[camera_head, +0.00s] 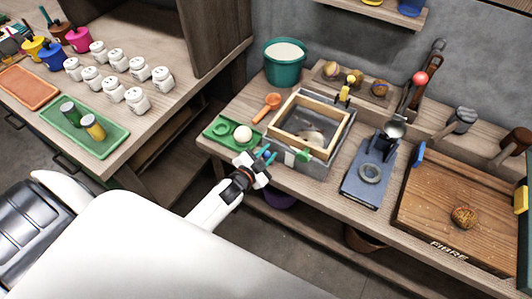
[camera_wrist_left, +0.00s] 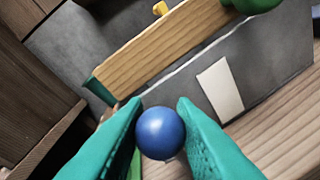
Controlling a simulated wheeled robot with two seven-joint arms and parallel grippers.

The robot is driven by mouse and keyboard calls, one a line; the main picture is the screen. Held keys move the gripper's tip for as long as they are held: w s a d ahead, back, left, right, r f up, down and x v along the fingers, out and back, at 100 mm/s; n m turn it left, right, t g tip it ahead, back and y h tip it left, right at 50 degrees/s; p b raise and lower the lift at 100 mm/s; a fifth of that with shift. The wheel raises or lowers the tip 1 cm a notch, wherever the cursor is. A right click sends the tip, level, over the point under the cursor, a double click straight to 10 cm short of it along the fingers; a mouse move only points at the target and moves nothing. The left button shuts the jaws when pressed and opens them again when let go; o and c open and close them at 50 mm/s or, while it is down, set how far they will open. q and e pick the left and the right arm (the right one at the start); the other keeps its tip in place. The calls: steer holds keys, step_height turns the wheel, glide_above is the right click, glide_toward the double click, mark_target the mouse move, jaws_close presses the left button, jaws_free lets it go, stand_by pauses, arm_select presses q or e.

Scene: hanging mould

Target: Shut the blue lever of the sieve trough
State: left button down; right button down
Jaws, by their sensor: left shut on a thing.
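The sieve trough (camera_head: 318,170) is a grey box with a wooden frame (camera_head: 296,146) in its top, on the bench in the head view. Its grey wall (camera_wrist_left: 265,65) and the wooden frame (camera_wrist_left: 165,48) fill the upper part of the left wrist view. My left gripper (camera_head: 268,155), with teal fingers, is at the trough's front left corner. It is shut on the blue ball knob (camera_wrist_left: 161,133) of the lever, which sits between the fingertips. The lever's rod is hidden behind the knob and fingers. My right gripper is not in view.
A green tray (camera_head: 218,132) with a white ball lies left of the trough, near an orange scoop (camera_head: 267,106). A green knob (camera_head: 303,156) is on the trough's front. A blue-grey press (camera_head: 366,178) and a wooden board (camera_head: 440,235) stand to the right.

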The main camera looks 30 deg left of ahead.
arm_select(q)
steer(key=c, duration=1.5)
jaws_free()
steer(key=shift+o, duration=0.2)
steer(key=shift+s, duration=0.1)
steer(key=d+v, duration=0.1)
steer(key=v, duration=1)
steer(key=shift+s+a+b, duration=0.35)
steer(key=shift+s+a, duration=0.1)
steer(key=shift+r, duration=0.1)
